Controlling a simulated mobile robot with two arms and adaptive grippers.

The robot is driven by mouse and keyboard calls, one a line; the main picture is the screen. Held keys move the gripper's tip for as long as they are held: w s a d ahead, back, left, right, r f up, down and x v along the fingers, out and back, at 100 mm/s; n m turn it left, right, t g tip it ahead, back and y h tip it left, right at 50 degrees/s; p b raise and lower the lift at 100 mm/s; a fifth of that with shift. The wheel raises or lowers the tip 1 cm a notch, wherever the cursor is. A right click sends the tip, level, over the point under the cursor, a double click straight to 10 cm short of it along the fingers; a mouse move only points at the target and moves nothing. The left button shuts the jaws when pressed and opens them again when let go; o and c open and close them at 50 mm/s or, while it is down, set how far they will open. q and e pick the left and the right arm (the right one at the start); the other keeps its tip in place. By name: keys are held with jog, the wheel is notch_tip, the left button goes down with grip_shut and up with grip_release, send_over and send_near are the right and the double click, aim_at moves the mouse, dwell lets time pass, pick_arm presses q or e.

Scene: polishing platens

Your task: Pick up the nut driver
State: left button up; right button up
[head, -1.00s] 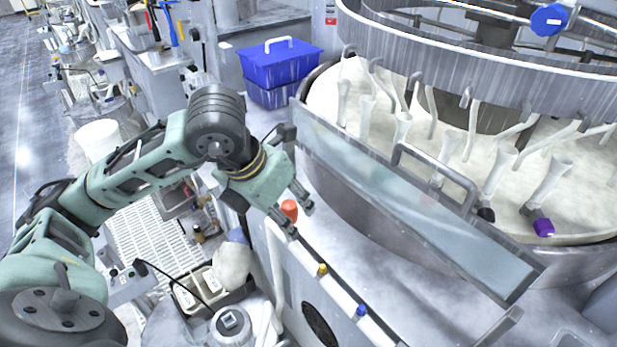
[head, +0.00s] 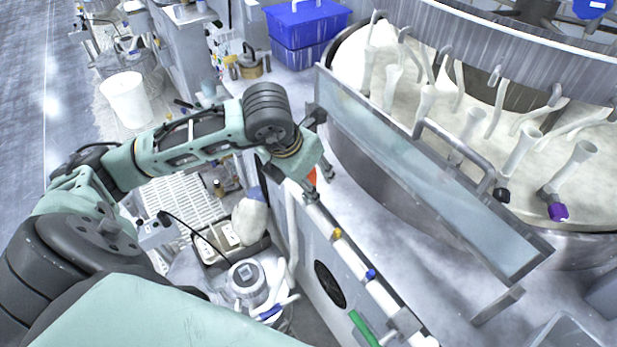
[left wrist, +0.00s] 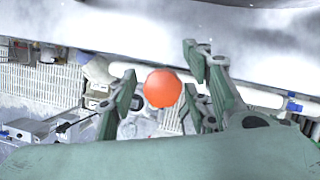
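An orange, round-topped object (head: 311,178), possibly the nut driver's handle, stands at the far end of the narrow ledge beside the large tub. My left gripper (head: 318,187) is over it and partly hides it in the head view. In the left wrist view the orange top (left wrist: 162,88) lies between the spread fingers of my left gripper (left wrist: 160,95). The fingers are open, with gaps visible on both sides. The lower part of the orange object is hidden. My right gripper is not in view.
The steel tub's clear splash panel (head: 430,190) with a handle rises close to the right of the gripper. A blue bin (head: 305,25) stands behind.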

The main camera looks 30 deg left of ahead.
pick_arm(q)
grip_shut()
jog(key=shift+w+r, duration=0.1)
jog(key=shift+r, duration=0.05)
